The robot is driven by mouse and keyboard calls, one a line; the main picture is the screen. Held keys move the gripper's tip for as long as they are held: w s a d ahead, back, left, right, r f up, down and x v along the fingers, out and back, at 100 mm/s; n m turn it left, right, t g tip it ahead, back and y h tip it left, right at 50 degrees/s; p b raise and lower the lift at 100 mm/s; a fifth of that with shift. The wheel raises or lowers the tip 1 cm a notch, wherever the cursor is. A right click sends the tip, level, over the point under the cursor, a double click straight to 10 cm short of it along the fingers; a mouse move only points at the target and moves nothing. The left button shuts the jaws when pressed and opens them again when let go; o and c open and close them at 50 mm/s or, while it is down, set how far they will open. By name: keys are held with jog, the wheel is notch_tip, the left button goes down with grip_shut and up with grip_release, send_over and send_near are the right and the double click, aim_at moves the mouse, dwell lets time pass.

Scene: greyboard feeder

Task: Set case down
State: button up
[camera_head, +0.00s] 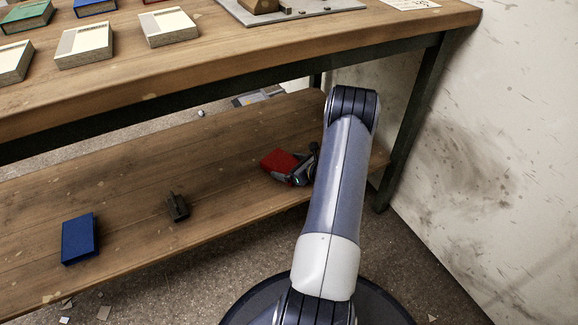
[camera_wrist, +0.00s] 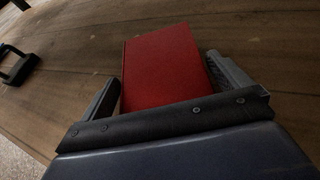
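The red case (camera_head: 279,161) is at the right part of the lower wooden shelf, seen from above in the head view. It also shows in the wrist view (camera_wrist: 162,68) as a flat red block between the two fingers. My gripper (camera_head: 297,171) reaches it from the right. In the wrist view my gripper (camera_wrist: 165,72) has one finger along each side of the case, very close to it. Whether the fingers press on it is not clear. The case's near end is hidden behind the gripper body. It lies on or just above the shelf; I cannot tell which.
The lower shelf (camera_head: 135,195) also holds a blue case (camera_head: 79,239) and a small dark object (camera_head: 177,207) to the left. The shelf between them is bare. The tabletop (camera_head: 215,57) above carries several cases. A table leg (camera_head: 410,120) and stained wall (camera_head: 480,150) stand right.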

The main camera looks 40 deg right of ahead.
jog(key=shift+r, duration=0.2)
jog(key=p+v, duration=0.4)
jog(key=v, duration=0.8)
jog(key=shift+c, duration=0.3)
dwell(0.9)
